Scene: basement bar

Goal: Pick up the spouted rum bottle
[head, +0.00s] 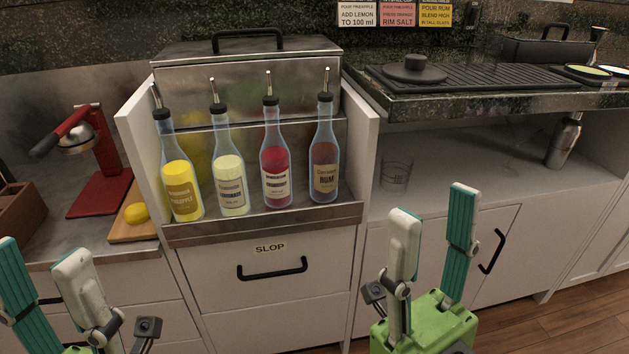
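The spouted rum bottle (324,152) stands upright at the right end of a row of bottles on the steel shelf. It holds brown liquid, has a tan label reading RUM, a black collar and a metal spout. My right gripper (433,215) is in front of the counter, lower and to the right of the rum bottle. Its two fingers are wide apart with nothing between them. My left gripper (40,252) is at the lower left, its fingers also apart and empty, far from the rum bottle. Neither gripper touches a bottle.
Yellow (180,173), pale lemonade (229,168) and red (275,160) bottles stand left of the rum. White side panels flank the shelf. A clear glass (396,173) stands right of it, below a dark overhanging counter (480,98). A red juicer (95,160) and lemon (136,213) are left.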

